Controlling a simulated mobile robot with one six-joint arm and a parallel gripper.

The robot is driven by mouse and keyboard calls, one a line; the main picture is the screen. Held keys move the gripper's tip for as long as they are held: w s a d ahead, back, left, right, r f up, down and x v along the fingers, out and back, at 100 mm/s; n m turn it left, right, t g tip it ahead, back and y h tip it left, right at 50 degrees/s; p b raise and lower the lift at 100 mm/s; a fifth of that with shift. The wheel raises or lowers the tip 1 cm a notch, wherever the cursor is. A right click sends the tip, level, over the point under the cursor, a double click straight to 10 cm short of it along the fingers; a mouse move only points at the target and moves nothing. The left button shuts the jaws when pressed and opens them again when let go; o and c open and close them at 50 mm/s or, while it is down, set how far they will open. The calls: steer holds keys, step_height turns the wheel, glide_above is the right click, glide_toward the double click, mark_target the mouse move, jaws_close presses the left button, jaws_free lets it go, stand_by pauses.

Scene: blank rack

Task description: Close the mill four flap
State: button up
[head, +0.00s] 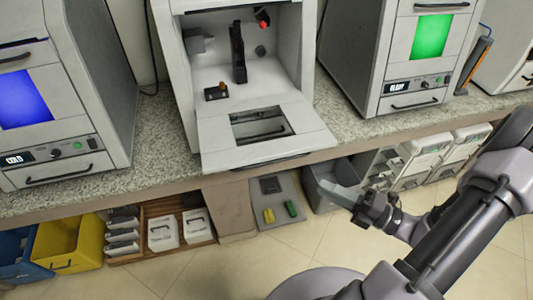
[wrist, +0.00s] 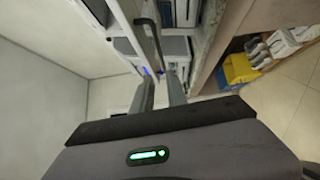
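One machine (head: 181,70) stands open in the middle of the head view, its front flap (head: 225,140) folded down over the counter edge. The flap is a pale panel with a dark-framed window and a handle (head: 262,137). No number is readable, so I cannot tell from a label that it is mill four. Inside stand a dark upright part (head: 238,55) and a small block with a brownish knob (head: 216,92). My gripper (head: 335,194) is low, right of and below the flap, apart from it. In the wrist view its two fingers (wrist: 161,90) are apart with nothing between them.
Closed machines with a blue window (head: 25,98) and a green window (head: 432,36) flank the open one on the granite counter (head: 160,130). Below are a yellow bin (head: 75,245), a wooden tray (head: 180,208), a grey mat (head: 290,185) and white boxes (head: 425,145). Floor is clear in front.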

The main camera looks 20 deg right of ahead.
mark_target(269, 162)
steer(key=b+x, duration=0.4)
steer(key=x, duration=1.3)
steer(key=shift+w+a, duration=0.15)
steer(key=shift+w, duration=0.1)
steer(key=shift+c, duration=0.5)
jaws_close()
steer(key=shift+f, duration=0.1)
